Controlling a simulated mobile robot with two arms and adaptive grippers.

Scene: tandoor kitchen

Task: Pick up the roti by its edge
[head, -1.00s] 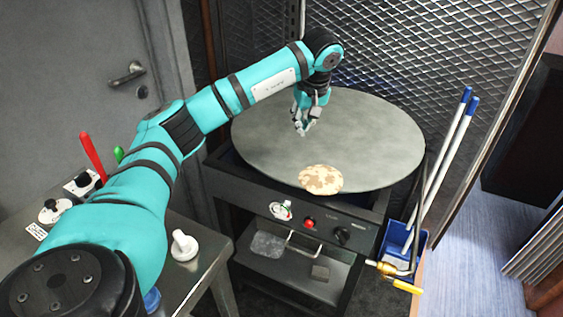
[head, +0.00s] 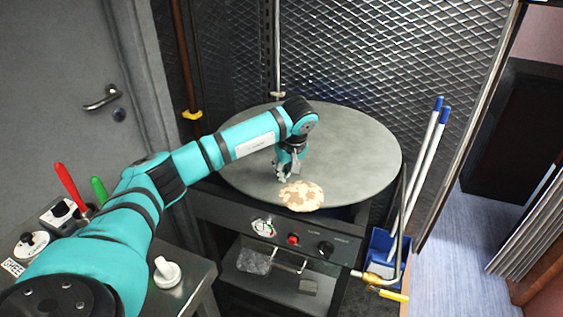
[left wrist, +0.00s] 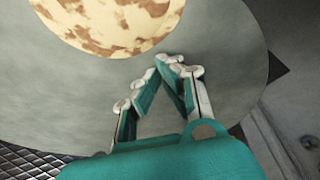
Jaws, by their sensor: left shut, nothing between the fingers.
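The roti (head: 302,196) is a round, pale flatbread with brown spots. It lies flat near the front edge of the round grey griddle plate (head: 355,150). In the left wrist view the roti (left wrist: 118,22) is at the top, partly cut off by the frame. My left gripper (head: 283,178) is low over the plate, just behind and left of the roti. In the left wrist view its fingertips (left wrist: 168,62) meet with nothing between them, a small gap away from the roti's edge. My right gripper is not in view.
Wire mesh panels (head: 370,60) stand behind the plate. A blue bin (head: 385,252) with blue-tipped rods is at its right. A steel table (head: 185,285) with a white knob-like item (head: 166,272) is at front left.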

